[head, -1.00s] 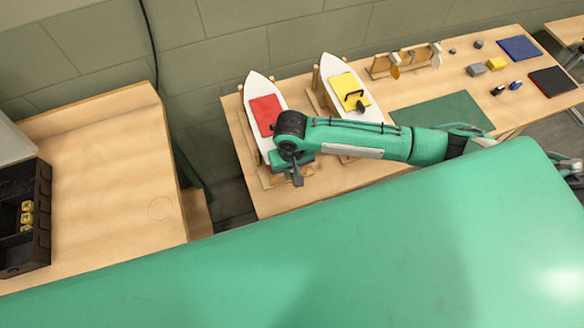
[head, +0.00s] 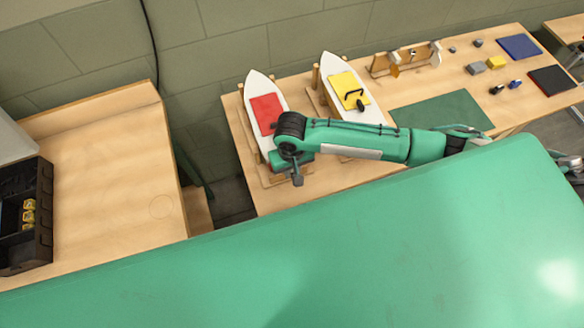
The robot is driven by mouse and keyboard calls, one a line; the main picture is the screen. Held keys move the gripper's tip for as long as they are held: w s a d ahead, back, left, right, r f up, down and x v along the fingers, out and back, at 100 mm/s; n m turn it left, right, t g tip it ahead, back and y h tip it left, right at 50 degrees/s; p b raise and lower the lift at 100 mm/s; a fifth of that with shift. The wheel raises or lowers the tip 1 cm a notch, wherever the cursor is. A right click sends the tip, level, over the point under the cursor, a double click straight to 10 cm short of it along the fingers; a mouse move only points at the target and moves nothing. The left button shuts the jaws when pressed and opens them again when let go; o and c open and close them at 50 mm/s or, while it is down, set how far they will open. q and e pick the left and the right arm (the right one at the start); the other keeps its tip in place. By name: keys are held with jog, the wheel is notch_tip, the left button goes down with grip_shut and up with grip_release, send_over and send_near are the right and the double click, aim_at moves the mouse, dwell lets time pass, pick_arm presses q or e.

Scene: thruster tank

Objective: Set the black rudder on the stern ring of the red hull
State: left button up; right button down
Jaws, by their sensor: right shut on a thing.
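The red hull (head: 266,108), a white boat with a red deck panel, rests in a wooden cradle on the bench, bow toward the wall. My right gripper (head: 297,178) hangs at the hull's stern end, at the near edge of the cradle. It is shut on a small dark piece, likely the black rudder, mostly hidden by the fingers. The stern ring is hidden behind my right arm and gripper, so I cannot tell whether the piece touches it.
A second white boat with a yellow deck (head: 350,90) stands close to the right. A green mat (head: 445,112), a wooden rack (head: 405,60) and several small blocks lie further right. A black crate (head: 40,215) stands on the left table (head: 110,160).

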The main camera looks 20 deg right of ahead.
jog(key=shift+f+p, duration=0.3)
jog(key=shift+f, duration=0.05)
dwell(0.3)
jog(key=c, duration=1.3)
grip_release()
jog(key=shift+o, duration=0.2)
jog(key=shift+r, duration=0.1)
notch_tip(320, 180, up, 5)
jog(key=p, duration=0.6)
jog(key=shift+r, duration=0.1)
jog(key=shift+r+p, duration=0.35)
jog(key=shift+r, duration=0.95)
